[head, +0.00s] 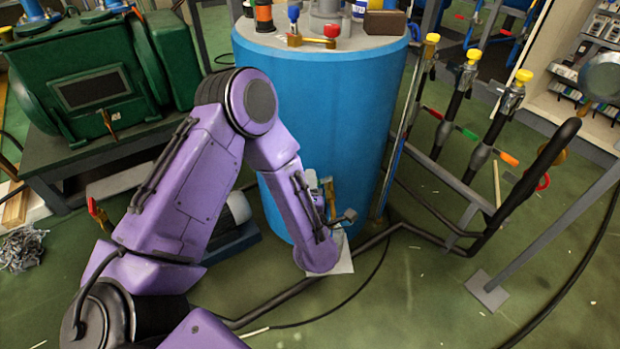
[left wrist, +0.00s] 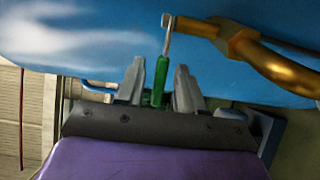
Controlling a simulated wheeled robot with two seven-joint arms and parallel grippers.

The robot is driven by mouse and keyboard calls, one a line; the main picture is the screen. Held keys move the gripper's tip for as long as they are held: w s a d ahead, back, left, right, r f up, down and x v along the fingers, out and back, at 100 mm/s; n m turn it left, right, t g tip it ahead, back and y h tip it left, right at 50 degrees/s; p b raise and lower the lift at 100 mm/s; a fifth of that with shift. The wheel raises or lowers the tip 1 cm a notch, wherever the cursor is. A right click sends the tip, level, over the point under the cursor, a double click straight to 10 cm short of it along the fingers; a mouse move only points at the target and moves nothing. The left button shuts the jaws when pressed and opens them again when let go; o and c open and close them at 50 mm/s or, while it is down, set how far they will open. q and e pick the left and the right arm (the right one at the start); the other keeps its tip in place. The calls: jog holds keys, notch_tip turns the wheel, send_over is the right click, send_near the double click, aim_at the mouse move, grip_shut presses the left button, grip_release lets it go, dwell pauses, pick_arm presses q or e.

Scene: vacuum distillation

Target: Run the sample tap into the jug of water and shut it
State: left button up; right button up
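The blue tank (head: 320,110) stands in the middle of the head view. A brass pipe (left wrist: 275,60) with a fitting runs in front of it in the left wrist view. A metal lever with a green grip (left wrist: 159,84) hangs from its end. My left gripper (left wrist: 167,75) is low at the tank front, its fingers on either side of the green grip. A small gap shows beside the right finger, so it looks open around the grip. In the head view, brass parts (head: 330,198) show beside my left wrist. I cannot make out the jug. My right gripper is out of view.
A green machine (head: 95,90) stands on a bench at the left. Dark pipes (head: 425,236) run low across the floor at the right, below several yellow-capped valves (head: 472,56). A pale sheet or plate (head: 343,260) shows beneath my wrist.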

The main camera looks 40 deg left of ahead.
pick_arm(q)
jog(key=v, duration=0.8)
jog(key=shift+s+d+p, duration=0.2)
jog(key=shift+s+p, duration=0.1)
jog(key=shift+p, duration=0.15)
dwell(6.8)
